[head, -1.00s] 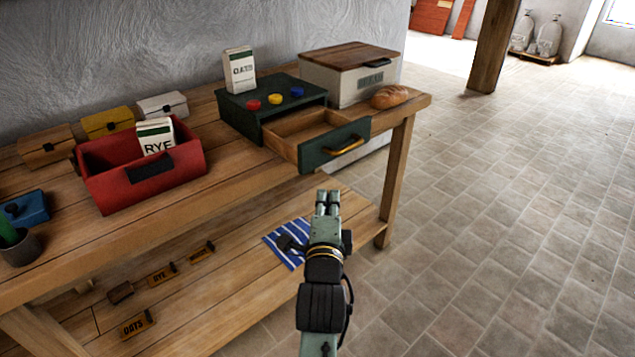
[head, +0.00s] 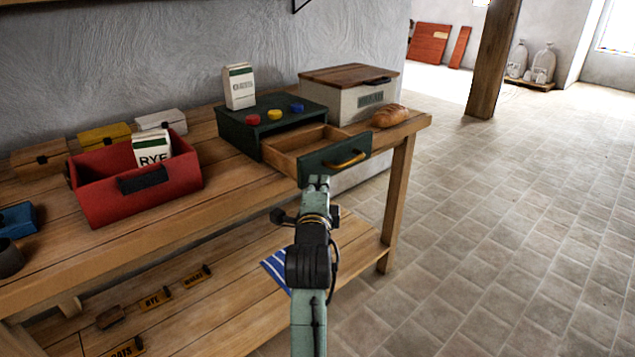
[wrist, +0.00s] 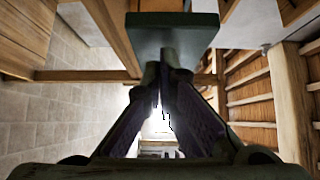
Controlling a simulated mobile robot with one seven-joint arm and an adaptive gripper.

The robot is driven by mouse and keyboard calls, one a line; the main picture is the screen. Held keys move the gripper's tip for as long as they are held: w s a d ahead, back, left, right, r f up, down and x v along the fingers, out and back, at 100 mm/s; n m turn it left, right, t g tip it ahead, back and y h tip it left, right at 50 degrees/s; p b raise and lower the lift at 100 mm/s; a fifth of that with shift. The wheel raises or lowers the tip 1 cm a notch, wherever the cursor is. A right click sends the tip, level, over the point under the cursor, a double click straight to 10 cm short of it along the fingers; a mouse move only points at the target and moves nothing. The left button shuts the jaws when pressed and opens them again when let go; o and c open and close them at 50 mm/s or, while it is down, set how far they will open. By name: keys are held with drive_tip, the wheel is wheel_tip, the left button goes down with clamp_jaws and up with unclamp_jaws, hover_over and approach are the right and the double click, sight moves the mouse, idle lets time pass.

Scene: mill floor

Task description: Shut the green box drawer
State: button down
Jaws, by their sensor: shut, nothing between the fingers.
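The green box (head: 262,122) stands on the workbench with its drawer pulled out toward the front right. The drawer has a green front (head: 316,170) with a brass handle (head: 346,160), and its wooden inside looks empty. My gripper (head: 318,182) is shut and empty, with its tips at the lower edge of the drawer front, left of the handle. In the wrist view the green drawer front (wrist: 172,32) lies just beyond my fingertips (wrist: 160,68). I cannot tell whether they touch it.
Red, yellow and blue knobs and an oats carton (head: 239,87) stand on the box. A bread loaf (head: 390,116) and a bread bin (head: 347,92) are to its right. A red bin (head: 95,195) holding a rye carton is left. The tiled floor (head: 500,220) at right is clear.

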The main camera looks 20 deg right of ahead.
sight(283, 165)
drive_tip(key=shift+w+a, duration=0.1)
drive_tip(key=shift+w, duration=0.1)
drive_tip(key=w+a, duration=0.1)
drive_tip(key=w, duration=0.3)
drive_tip(key=w+a, duration=0.2)
drive_tip(key=w, duration=0.2)
drive_tip(key=w+a+b, duration=0.1)
drive_tip(key=w, duration=0.3)
drive_tip(key=shift+a, duration=0.2)
